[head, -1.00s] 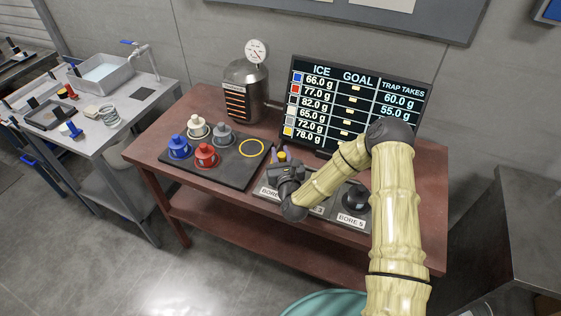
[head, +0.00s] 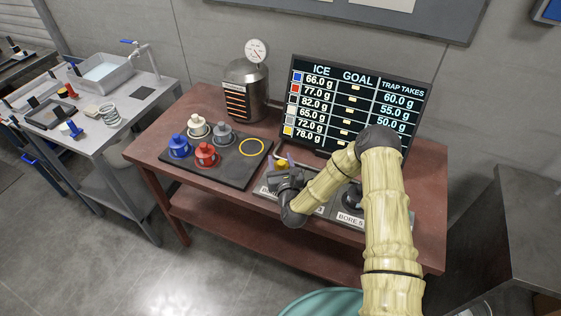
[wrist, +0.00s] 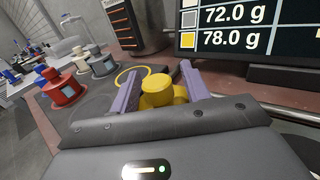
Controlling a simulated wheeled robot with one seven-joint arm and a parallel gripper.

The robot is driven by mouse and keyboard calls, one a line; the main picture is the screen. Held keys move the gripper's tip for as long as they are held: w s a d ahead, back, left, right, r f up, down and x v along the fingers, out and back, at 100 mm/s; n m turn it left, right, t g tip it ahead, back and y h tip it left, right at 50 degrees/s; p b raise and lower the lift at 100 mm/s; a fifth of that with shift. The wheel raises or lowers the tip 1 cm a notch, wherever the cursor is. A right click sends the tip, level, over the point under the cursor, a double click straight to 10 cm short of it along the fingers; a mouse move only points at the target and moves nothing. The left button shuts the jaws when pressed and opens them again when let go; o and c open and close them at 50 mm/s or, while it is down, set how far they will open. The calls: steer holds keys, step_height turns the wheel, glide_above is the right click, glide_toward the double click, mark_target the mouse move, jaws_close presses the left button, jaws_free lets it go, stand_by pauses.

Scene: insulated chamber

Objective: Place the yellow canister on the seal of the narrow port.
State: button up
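The yellow canister (head: 281,164) is mostly hidden by my gripper (head: 285,168) at the left end of the bore plate. In the wrist view, the canister's rounded yellow knob (wrist: 158,82) lies between the two purple fingers of my gripper (wrist: 160,72). The fingers stand apart, with a visible gap beside the knob, so I see no grip on it. What lies under the canister is hidden. The bore plate (head: 263,187) carries bore labels, and BORE 5 (head: 350,217) is readable at its right. My arm covers much of the plate, and I cannot tell which port is the narrow one.
Left of the plate, a dark tray (head: 232,174) holds blue, red, white and grey canisters and an empty yellow ring (head: 252,147). A metal vessel with a gauge (head: 246,85) and a display (head: 350,105) stand behind. A steel sink bench (head: 105,125) is at left.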

steer(key=shift+r, duration=0.15)
steer(key=shift+s, duration=0.25)
steer(key=b+v, duration=0.3)
steer(key=v, duration=0.8)
steer(key=shift+s, duration=0.2)
